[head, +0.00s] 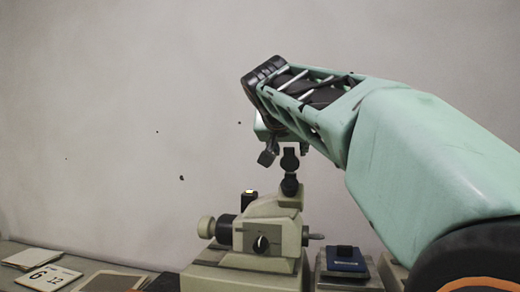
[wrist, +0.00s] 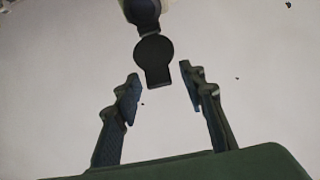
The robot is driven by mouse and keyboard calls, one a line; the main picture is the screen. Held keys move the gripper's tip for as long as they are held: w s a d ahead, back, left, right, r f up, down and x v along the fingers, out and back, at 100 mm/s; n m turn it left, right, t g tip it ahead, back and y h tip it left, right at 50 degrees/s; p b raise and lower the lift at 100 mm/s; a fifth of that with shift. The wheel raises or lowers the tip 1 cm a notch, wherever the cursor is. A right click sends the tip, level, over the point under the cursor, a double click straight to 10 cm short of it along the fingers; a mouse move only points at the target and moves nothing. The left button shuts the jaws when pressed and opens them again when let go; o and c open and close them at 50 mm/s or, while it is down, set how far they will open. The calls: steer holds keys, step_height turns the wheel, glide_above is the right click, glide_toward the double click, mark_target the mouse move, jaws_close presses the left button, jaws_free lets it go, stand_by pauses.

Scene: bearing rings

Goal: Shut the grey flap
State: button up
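My gripper (wrist: 161,80) is open in the wrist view, its two dark fingers apart with nothing between the pads. A dark rounded part (wrist: 153,55) lies just beyond the fingertips, apart from them as far as I can tell. In the head view, my mint arm reaches above a beige bench instrument (head: 272,232), and my gripper is mostly hidden behind the arm's end. Dark rounded parts (head: 290,160) stand up from the instrument's top near there. I cannot pick out a grey flap for certain in either view.
A small device with a dark blue top (head: 345,258) stands right of the instrument. A number card (head: 48,277) and a dark flat item (head: 112,281) lie on the left of the bench. A plain wall with dark specks (head: 110,100) is behind; the upper left is free.

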steer(key=shift+c, duration=0.6)
jaws_close()
